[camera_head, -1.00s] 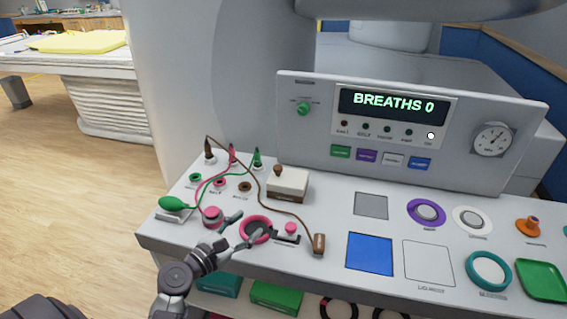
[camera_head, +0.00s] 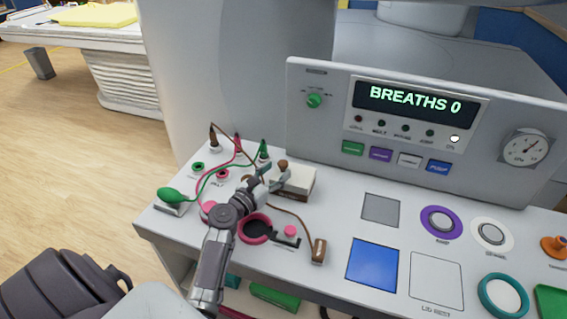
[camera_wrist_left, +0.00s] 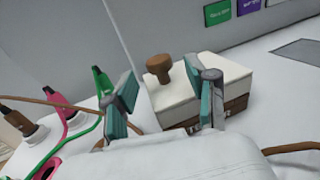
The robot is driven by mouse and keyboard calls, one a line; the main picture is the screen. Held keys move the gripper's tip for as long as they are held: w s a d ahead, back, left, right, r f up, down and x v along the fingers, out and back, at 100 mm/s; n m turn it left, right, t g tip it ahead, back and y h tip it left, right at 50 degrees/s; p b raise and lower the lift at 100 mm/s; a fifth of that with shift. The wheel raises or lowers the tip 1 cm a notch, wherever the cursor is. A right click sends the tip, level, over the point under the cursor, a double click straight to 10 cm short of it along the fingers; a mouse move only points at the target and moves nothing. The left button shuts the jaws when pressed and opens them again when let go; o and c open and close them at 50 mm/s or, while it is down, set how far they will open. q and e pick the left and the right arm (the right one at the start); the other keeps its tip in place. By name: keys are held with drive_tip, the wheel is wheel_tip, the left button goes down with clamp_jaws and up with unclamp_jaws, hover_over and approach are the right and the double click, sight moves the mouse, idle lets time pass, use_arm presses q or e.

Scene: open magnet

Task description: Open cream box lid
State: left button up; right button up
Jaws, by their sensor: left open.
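The cream box (camera_head: 301,184) has a pale lid with a brown knob (camera_head: 284,165) on top and a brown lower part. It stands on the white console, and its lid looks closed. My left gripper (camera_head: 274,179) is at the box's left front side, its fingers near the knob. In the left wrist view the open gripper (camera_wrist_left: 160,100) has its two teal-padded fingers apart. The brown knob (camera_wrist_left: 159,67) shows beyond and between them, with no contact visible. The cream box (camera_wrist_left: 172,100) is partly hidden by the right finger. My right gripper is not in view.
Plugs with brown, pink and green cables (camera_head: 238,145) stand left of the box. A green bulb (camera_head: 172,195), a pink ring (camera_head: 254,232) and a brown cable end (camera_head: 318,250) lie nearby. The display panel (camera_head: 420,105) rises behind. A marked square (camera_head: 436,280) is empty at the right front.

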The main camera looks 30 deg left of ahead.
sight(280, 168)
use_arm(q)
drive_tip(key=w, duration=0.2)
drive_tip(key=shift+w, duration=0.95)
drive_tip(key=shift+c, duration=0.5)
clamp_jaws()
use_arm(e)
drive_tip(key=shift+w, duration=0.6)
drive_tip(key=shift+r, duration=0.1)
